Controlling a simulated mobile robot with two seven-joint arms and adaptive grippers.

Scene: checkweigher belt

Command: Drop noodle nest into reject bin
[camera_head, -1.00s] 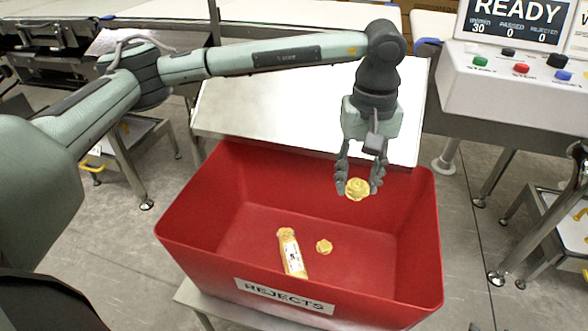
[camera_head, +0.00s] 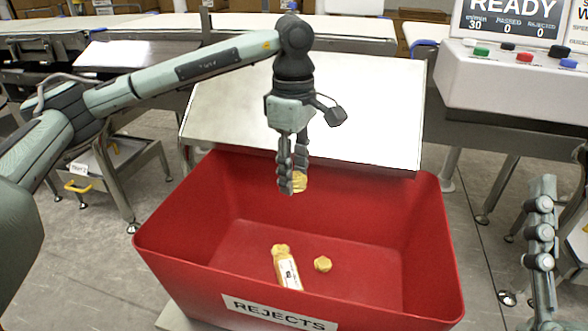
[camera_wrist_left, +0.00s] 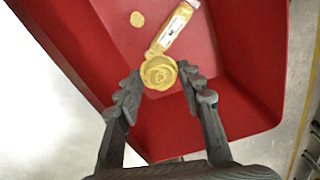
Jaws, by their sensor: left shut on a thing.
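The yellow noodle nest (camera_head: 300,181) is between the fingers of my left gripper (camera_head: 293,184), which is shut on it. It hangs over the back part of the red reject bin (camera_head: 190,268), near rim height and clear of the floor. In the left wrist view the nest (camera_wrist_left: 158,73) sits between the two fingertips, with the red bin (camera_wrist_left: 110,45) beyond it. A second small nest (camera_head: 322,264) and a labelled yellow pack (camera_head: 287,270) lie on the bin floor. My right gripper (camera_head: 543,255) is partly in view at the right edge; its opening is unclear.
A pale sloping chute plate (camera_head: 370,110) stands just behind the bin. A control box (camera_head: 510,85) with coloured buttons and a READY screen (camera_head: 512,20) is at the back right. The bin's right half is free of objects.

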